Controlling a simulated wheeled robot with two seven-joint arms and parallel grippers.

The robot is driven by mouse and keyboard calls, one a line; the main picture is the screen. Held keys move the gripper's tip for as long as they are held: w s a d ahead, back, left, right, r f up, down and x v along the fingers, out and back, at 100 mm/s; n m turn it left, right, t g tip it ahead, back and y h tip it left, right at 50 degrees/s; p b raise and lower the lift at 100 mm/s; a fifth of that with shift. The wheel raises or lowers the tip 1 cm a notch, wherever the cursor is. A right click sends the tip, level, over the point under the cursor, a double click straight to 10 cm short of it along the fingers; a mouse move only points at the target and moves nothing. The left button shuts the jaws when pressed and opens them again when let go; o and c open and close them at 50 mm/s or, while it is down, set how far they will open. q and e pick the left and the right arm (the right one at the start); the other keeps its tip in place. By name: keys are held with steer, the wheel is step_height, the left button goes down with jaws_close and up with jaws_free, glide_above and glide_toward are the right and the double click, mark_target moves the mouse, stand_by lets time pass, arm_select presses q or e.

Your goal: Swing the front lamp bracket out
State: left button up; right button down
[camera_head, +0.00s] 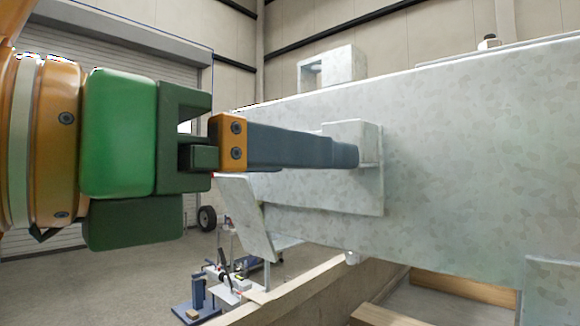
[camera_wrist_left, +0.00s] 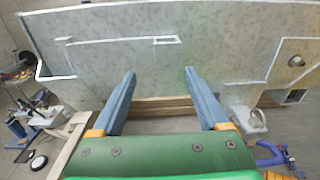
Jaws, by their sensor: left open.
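The galvanised trailer frame (camera_head: 460,150) fills the right of the head view. A flat grey plate (camera_head: 340,200) with a small raised block (camera_head: 352,140) lies along its side, and a tilted plate (camera_head: 248,218) hangs at its left end. I cannot tell for sure which is the front lamp bracket. My left gripper (camera_head: 350,155) reaches right, its tips overlapping the block in the picture; contact cannot be told. In the left wrist view its two blue-grey fingers (camera_wrist_left: 159,75) are apart, with nothing visible between them, facing the grey plate (camera_wrist_left: 160,48). My right gripper is not in view.
A square hollow bracket (camera_head: 330,68) stands up behind the frame's top edge. Wooden beams (camera_head: 300,290) lie below. A blue and grey stand (camera_head: 200,300) and a wheel (camera_head: 207,218) are on the floor, with a roller door behind.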

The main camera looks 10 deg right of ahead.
arm_select(q)
steer(key=shift+s+d+r+t+p, duration=0.1)
steer(key=shift+d+r+t+p, duration=0.2)
steer(key=shift+d+r+p, duration=0.8)
steer(key=p+x, duration=0.1)
steer(key=x, duration=0.1)
steer(key=f+x, duration=0.1)
steer(key=shift+w+d+p, duration=0.25)
steer(key=shift+p, duration=0.1)
steer(key=shift+w+d, duration=0.1)
steer(key=shift+w, duration=0.15)
steer(key=shift+s, duration=0.1)
steer(key=shift+c, duration=0.7)
steer(key=shift+s, duration=0.1)
steer(key=c, duration=0.3)
jaws_close()
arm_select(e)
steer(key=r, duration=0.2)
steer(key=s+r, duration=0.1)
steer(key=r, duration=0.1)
